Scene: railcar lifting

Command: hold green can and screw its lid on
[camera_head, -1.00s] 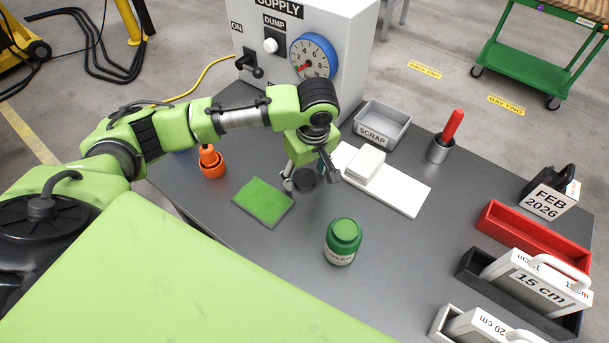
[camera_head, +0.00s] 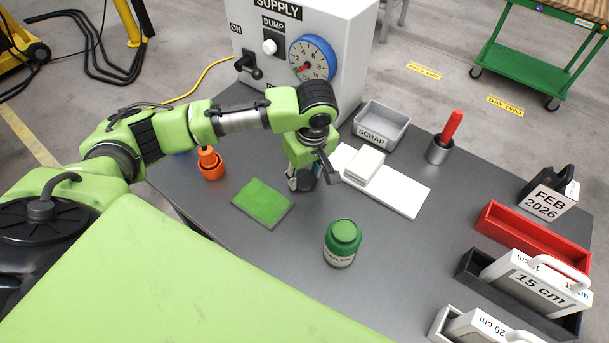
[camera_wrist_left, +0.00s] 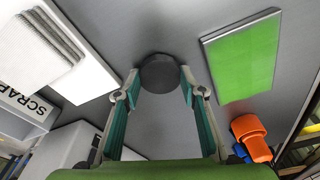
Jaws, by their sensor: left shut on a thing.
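The green can (camera_head: 341,254) stands upright on the dark table, right of and nearer than my left gripper. It has a pale label band and a green round top (camera_head: 345,230); I cannot tell whether that top is a separate lid. My left gripper (camera_head: 306,181) points down at the table behind the can, apart from it. It is shut on a dark round piece (camera_head: 306,182), which also shows between the fingertips in the left wrist view (camera_wrist_left: 160,73). I cannot tell whether this piece is a lid. My right gripper is not in view.
A green pad (camera_head: 263,202) and an orange piece (camera_head: 210,164) lie left of my gripper. Trays line the right edge. Table around the can is clear.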

